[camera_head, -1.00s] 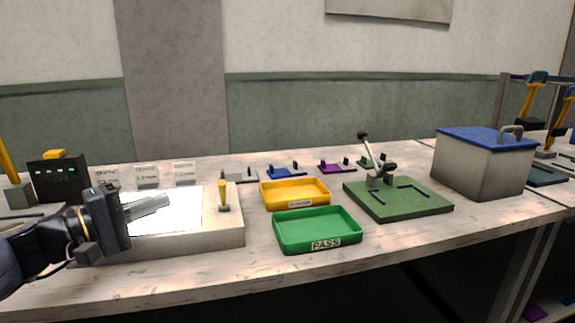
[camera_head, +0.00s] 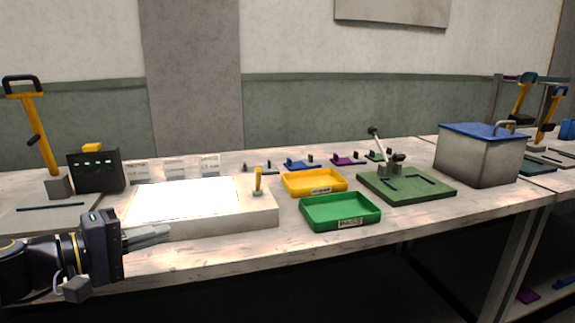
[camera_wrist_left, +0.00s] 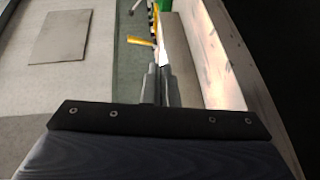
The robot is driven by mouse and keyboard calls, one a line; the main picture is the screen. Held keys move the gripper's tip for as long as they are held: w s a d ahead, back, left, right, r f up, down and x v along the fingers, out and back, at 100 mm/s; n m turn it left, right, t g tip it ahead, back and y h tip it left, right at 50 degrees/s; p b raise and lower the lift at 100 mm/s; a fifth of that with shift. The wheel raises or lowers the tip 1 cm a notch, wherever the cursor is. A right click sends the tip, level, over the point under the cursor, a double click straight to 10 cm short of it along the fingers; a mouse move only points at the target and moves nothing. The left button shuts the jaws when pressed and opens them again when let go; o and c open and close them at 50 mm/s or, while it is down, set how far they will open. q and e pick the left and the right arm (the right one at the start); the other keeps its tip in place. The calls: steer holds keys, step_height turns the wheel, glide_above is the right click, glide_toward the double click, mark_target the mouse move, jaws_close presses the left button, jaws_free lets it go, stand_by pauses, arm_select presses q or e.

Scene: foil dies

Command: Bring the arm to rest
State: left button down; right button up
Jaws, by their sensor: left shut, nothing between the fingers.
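My left gripper (camera_head: 150,236) is shut and empty in the head view. It is at the lower left, in front of the light box (camera_head: 205,220) with its bright white top, and points to the right. In the left wrist view its two fingers (camera_wrist_left: 160,80) lie close together, with nothing held between them. My right gripper does not show in either view.
A green PASS tray (camera_head: 340,222) and a yellow tray (camera_head: 314,194) stand right of the light box. A green fixture (camera_head: 440,195) and a grey bin with a blue lid (camera_head: 475,165) stand further right. A yellow-handled press (camera_head: 40,130) and a black box (camera_head: 96,180) are at the left.

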arm_select(q)
steer(key=s+d+f+m+g+y, duration=0.1)
steer(key=s+f+m+g+y, duration=0.25)
steer(key=s+f, duration=0.75)
steer(key=s+d+f+m+g+y, duration=0.25)
steer(key=s+f+y, duration=0.25)
steer(key=s+f, duration=0.6)
step_height(320, 180, up, 25)
steer(key=a+p, duration=0.1)
steer(key=p, duration=2.4)
steer(key=shift+a, duration=0.15)
